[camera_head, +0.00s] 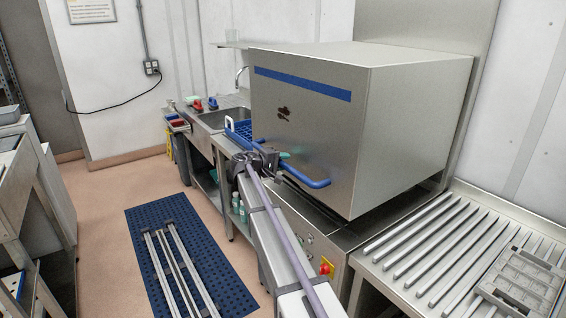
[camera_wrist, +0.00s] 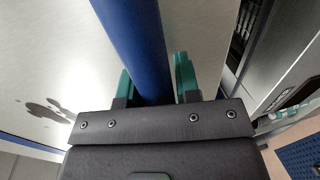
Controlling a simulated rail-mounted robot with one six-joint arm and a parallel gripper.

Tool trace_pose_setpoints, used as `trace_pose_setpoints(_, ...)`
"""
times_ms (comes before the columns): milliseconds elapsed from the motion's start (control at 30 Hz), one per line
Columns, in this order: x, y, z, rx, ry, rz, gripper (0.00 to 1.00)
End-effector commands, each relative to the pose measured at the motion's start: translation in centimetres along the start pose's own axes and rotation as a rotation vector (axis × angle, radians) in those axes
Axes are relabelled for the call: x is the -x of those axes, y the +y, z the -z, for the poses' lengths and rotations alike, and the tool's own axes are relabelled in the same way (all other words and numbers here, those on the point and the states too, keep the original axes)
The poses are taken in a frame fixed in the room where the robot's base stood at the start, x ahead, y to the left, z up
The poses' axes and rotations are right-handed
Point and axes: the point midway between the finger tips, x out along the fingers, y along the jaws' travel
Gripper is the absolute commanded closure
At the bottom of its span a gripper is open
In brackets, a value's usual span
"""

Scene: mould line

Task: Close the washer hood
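The washer hood (camera_head: 310,125) is a large steel box with a blue stripe and a dark smudge on its front. Its lower edge is close above the washer's steel top, and I cannot tell how large any gap beneath it is. A blue bar handle (camera_head: 308,180) runs along the lower front. My gripper (camera_head: 262,158) is at the handle's left part. My arm hides part of the washer front.
A ribbed steel table (camera_head: 425,245) with a grey tray (camera_head: 520,278) stands at the right. A sink (camera_head: 220,118) and a blue rack (camera_head: 240,130) are left of the hood. A blue mat (camera_head: 150,235) lies on the floor beside a red button (camera_head: 326,268) on the washer front.

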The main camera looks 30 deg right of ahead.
Motion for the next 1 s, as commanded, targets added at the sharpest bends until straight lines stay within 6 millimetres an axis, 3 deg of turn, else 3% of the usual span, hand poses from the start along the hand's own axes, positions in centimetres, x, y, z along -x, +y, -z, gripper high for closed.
trace_pose_setpoints(300, 0.0, 0.0, 0.0, 0.000, 0.000, 0.000, 1.00)
trace_pose_setpoints(633, -0.1, -0.8, 0.0, 0.000, 0.000, 0.000, 1.00)
trace_pose_setpoints(767, -0.6, -3.4, 0.0, 0.000, 0.000, 0.001, 1.00)
trace_pose_setpoints(1000, -2.0, -10.1, -0.1, -0.001, -0.001, 0.002, 1.00)
